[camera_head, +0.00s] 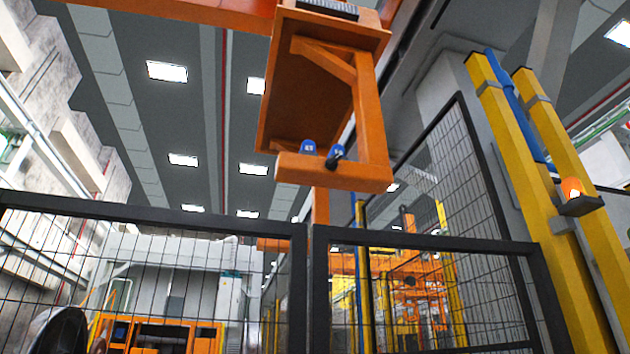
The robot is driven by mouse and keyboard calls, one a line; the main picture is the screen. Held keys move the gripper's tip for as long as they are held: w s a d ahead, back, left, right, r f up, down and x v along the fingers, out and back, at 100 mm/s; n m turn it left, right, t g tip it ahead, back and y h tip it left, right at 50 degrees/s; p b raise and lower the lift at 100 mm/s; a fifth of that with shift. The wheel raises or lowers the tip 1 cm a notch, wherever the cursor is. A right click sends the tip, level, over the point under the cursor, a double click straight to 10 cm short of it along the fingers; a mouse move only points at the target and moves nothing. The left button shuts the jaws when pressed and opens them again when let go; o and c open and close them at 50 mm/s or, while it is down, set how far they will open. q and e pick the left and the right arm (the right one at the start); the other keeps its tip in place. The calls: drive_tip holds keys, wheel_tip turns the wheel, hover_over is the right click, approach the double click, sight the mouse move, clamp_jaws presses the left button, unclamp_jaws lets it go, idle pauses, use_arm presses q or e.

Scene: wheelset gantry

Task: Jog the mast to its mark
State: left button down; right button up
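A large orange gantry frame (378,120) hangs overhead at the upper middle, with a boxy panel and two blue rounded parts (308,147) on its lower beam. An orange upright (320,205), which may be the mast, shows below that beam and runs down behind the fence. I cannot make out a mark on it. No jog control is clearly visible. Neither of my grippers is in view.
A black mesh fence (150,212) crosses the front, with posts near the middle. Yellow columns (515,165) stand at the right, with a glowing orange lamp (572,188) on a bracket. Orange machinery (408,280) and an orange cabinet (160,336) stand behind the fence. A dark rounded shape (58,332) is at lower left.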

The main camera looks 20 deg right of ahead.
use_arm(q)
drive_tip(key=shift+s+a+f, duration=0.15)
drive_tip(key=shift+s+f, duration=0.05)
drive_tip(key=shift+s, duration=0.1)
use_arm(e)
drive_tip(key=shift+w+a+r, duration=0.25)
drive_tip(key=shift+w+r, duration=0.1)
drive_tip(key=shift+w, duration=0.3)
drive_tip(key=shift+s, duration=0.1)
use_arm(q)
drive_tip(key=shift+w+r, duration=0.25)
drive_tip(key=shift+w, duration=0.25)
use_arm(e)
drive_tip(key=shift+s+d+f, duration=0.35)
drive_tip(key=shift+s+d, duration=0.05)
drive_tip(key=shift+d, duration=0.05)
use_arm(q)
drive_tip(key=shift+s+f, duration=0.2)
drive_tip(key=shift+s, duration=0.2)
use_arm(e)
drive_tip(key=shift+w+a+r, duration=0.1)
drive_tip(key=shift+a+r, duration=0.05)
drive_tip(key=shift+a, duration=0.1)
